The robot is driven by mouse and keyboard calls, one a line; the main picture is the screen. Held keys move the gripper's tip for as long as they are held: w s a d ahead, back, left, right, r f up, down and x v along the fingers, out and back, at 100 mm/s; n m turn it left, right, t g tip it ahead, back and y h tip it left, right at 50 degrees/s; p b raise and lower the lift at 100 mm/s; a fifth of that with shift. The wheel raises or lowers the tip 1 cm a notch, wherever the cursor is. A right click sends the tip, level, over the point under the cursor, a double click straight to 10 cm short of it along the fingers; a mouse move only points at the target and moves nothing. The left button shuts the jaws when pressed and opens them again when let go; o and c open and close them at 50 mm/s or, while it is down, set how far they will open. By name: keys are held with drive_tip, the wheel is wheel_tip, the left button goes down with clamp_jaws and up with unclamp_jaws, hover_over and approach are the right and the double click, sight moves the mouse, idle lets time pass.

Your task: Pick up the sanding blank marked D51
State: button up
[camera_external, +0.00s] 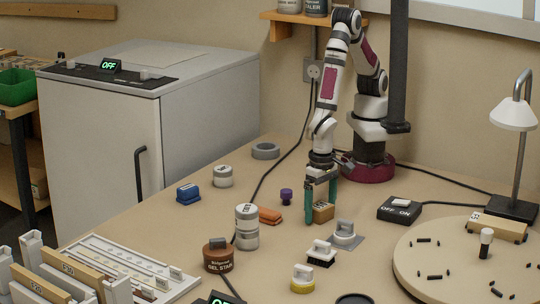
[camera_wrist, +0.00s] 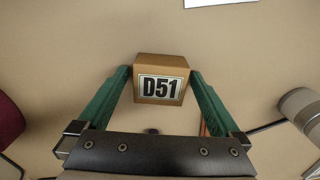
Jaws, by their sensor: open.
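The sanding blank marked D51 (camera_wrist: 161,80) is a small brown block with a white label. In the wrist view it sits between the tips of my gripper's two green fingers (camera_wrist: 161,88). The fingers are open, one on each side of it; I cannot tell whether either touches it. In the external view the blank (camera_external: 323,213) rests on the bench, and my gripper (camera_external: 321,205) points straight down around it. Part of the blank is hidden there by the fingers.
A black OFF/ON switch box (camera_external: 398,209) is to the right, near a round board (camera_external: 420,270).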

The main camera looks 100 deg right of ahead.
drive_tip(key=c, duration=1.4)
drive_tip(key=shift+o, duration=0.2)
drive_tip(key=shift+r, duration=0.2)
